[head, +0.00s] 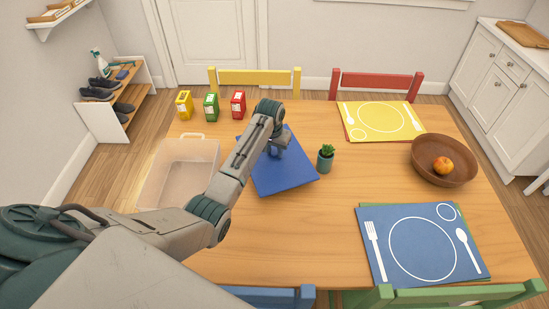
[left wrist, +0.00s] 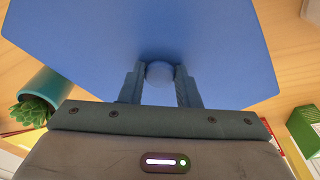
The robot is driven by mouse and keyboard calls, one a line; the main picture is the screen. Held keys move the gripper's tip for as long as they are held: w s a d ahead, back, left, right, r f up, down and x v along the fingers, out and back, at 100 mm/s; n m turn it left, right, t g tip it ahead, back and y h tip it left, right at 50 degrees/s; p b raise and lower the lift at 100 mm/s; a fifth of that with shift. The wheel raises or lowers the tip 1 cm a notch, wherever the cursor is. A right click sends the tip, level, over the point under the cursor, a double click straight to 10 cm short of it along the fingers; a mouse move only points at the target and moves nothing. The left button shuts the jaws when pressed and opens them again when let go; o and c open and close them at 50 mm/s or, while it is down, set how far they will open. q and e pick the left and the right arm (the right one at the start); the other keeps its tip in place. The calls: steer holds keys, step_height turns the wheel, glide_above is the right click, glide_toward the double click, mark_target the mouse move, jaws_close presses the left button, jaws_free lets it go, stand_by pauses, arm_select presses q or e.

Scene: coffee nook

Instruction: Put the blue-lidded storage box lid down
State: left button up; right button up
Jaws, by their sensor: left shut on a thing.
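The blue lid (head: 285,172) is a flat blue panel over the middle of the wooden table, to the right of the clear storage box (head: 180,172). My left gripper (head: 277,150) is above the lid and shut on its round knob. In the left wrist view the knob (left wrist: 159,72) sits between the two fingers (left wrist: 160,88), with the blue lid (left wrist: 160,25) spread out beyond. Whether the lid touches the table is hard to tell. The box is open at the top and looks empty. My right gripper does not show.
A small potted plant (head: 325,158) stands close to the lid's right edge. Yellow, green and red cartons (head: 211,105) stand behind the box. A wooden bowl (head: 443,166) with a fruit and the yellow (head: 360,132) and blue (head: 380,270) placemats lie to the right. The table's front middle is clear.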

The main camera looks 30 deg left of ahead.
mark_target(274, 154)
arm_select(q)
step_height(274, 154, down, 3)
steer(key=shift+s+d+f+p, duration=0.1)
steer(key=shift+f+p, duration=0.1)
steer(key=shift+p, duration=0.2)
steer(key=shift+f, duration=0.45)
steer(key=o, duration=1)
steer(key=shift+o, duration=0.2)
step_height(274, 154, up, 12)
steer(key=s+b, duration=0.1)
steer(key=shift+s+b, duration=0.35)
